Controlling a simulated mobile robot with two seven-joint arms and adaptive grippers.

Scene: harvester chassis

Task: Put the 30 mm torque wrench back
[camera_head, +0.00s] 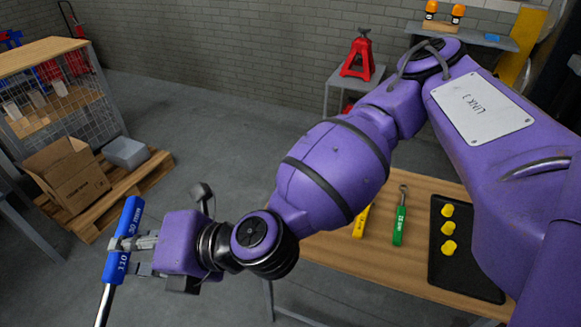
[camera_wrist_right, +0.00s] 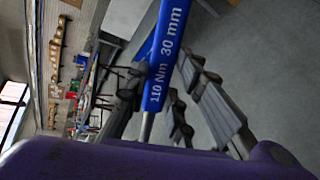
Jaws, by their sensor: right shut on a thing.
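The 30 mm torque wrench (camera_head: 131,217) has a blue handle marked 110 Nm and 30 mm and a thin metal shaft. My right gripper (camera_head: 128,254) is shut on the blue handle, at the left of the head view, away from the wooden table (camera_head: 358,266). The wrench is tilted, with its shaft running down out of the picture. In the right wrist view the blue wrench (camera_wrist_right: 167,50) lies between the grey fingers (camera_wrist_right: 160,100). Its far end is cut off. My left gripper is not in view.
On the table lie a green wrench (camera_head: 399,224), a partly hidden yellow tool (camera_head: 361,222) and a black tray (camera_head: 470,283) with yellow pieces. A pallet (camera_head: 150,178) with a cardboard box (camera_head: 68,175) stands at left. A red jack stand (camera_head: 359,55) is behind. Open floor lies between.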

